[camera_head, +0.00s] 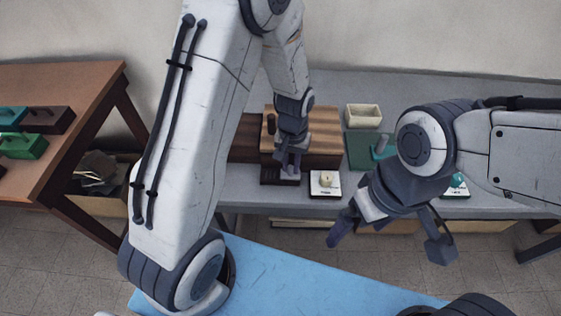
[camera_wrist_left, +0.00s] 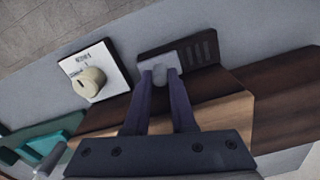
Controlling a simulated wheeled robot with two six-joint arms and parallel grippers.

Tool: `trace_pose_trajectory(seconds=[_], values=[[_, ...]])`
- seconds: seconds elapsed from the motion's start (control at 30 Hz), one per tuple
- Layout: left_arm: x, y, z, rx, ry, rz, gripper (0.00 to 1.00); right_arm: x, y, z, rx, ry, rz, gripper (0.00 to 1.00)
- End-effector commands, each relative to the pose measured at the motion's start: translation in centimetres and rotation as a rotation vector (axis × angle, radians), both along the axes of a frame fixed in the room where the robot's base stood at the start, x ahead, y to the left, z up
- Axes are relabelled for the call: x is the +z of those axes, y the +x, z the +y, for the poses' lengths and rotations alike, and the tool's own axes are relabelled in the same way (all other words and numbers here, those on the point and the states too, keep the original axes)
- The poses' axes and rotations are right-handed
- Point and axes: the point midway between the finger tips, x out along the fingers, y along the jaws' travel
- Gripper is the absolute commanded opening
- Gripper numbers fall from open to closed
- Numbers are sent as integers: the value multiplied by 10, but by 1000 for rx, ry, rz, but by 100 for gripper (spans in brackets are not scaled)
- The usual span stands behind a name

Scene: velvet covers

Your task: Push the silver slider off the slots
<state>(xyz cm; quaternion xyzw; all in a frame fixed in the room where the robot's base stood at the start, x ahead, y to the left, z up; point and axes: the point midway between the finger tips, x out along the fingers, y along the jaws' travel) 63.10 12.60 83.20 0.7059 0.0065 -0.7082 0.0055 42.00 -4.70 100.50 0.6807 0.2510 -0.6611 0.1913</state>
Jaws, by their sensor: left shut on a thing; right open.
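The silver slider (camera_wrist_left: 158,60) shows in the left wrist view as a pale plate with a knob. It sits at the left part of a dark slotted panel (camera_wrist_left: 190,44). Several slots (camera_wrist_left: 203,50) show uncovered to the right of it. My left gripper (camera_wrist_left: 162,76) is shut on the slider's knob. In the head view my left gripper (camera_head: 290,164) reaches down to the dark panel (camera_head: 269,177), and it mostly hides the slider there. My right gripper (camera_head: 390,242) is open and empty, in front of the bench and to the right.
A white plate with a cream knob (camera_head: 326,182) lies right of the panel. A striped wooden box (camera_head: 322,140) stands behind it. A green block (camera_head: 362,150), a cream bin (camera_head: 363,114) and a teal knob (camera_head: 457,180) are further right. A brown table (camera_head: 75,85) stands at left.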

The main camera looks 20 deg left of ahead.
Motion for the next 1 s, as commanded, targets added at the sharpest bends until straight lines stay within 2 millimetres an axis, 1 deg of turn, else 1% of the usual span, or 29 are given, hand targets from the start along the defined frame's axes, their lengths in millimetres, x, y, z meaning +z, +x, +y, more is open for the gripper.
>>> trace_pose_trajectory(seconds=[0.03,0.2,0.23,0.27,0.3,0.57,0.67,0.77,0.87,1.0], values=[[1,1,-3,1,-3,-3,0,0,0,0,0,0,0,100],[1,2,-4,0,-4,-5,0,0,0,0,0,0,0,100],[1,2,-5,-1,-4,-5,27,0,0,0,0,0,0,100],[1,2,-5,-1,-4,-6,39,0,0,0,0,0,0,100],[1,2,-5,-1,-4,-6,54,0,0,0,0,0,0,100],[0,1,-2,2,-3,-4,54,0,0,0,0,0,0,100],[3,1,-1,2,-3,-5,54,0,0,0,0,0,0,100],[13,2,-2,1,-3,-8,54,0,0,0,0,0,0,100],[31,2,-2,1,-4,-10,54,1,0,0,0,0,0,100],[61,3,-3,0,-4,-12,54,2,0,0,0,0,0,100]])
